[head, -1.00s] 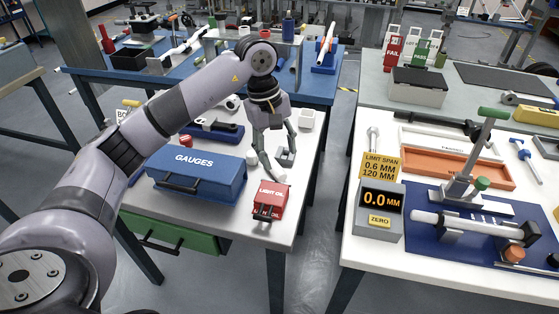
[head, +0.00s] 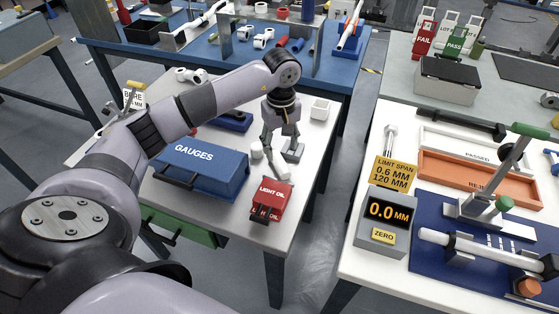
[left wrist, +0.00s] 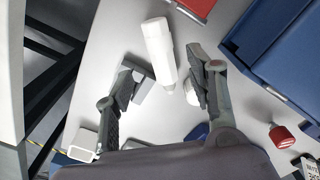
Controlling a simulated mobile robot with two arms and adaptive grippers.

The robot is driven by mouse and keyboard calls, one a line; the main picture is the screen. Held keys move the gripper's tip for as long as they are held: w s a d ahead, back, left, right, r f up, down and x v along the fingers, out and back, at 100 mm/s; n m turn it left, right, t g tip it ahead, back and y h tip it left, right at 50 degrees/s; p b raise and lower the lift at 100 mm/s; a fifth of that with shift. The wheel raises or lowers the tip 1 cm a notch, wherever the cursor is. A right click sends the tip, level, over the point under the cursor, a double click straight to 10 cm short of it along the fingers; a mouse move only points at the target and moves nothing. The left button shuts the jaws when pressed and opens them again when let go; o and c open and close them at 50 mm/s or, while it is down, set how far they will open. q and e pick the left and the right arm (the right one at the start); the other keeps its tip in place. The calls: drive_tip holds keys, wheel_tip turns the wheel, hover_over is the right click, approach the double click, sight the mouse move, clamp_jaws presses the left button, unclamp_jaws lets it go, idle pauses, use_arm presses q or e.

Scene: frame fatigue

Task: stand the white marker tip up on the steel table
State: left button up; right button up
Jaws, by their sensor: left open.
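The white marker (left wrist: 160,50) shows in the left wrist view as a pale cylinder over the steel table (left wrist: 105,30). Its narrower end points down the picture, between my left fingertips. I cannot tell whether it touches a finger. My left gripper (left wrist: 158,82) is open around that narrow end. My right gripper is not in view.
The blue gauges box (head: 200,170) is to the left, and a white open box (head: 320,109) stands behind.

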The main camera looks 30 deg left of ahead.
sight(280, 162)
use_arm(q)
wheel_tip(280, 162, down, 2)
drive_tip(key=shift+f, duration=0.1)
wheel_tip(280, 162, down, 4)
drive_tip(key=shift+s+f+p, duration=0.1)
drive_tip(key=shift+f+p, duration=0.05)
drive_tip(key=shift+p, duration=0.75)
drive_tip(key=shift+f, duration=0.25)
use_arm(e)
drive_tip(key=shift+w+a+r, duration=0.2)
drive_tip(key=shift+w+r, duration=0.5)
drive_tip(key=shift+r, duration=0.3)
use_arm(q)
drive_tip(key=shift+c, duration=0.3)
clamp_jaws()
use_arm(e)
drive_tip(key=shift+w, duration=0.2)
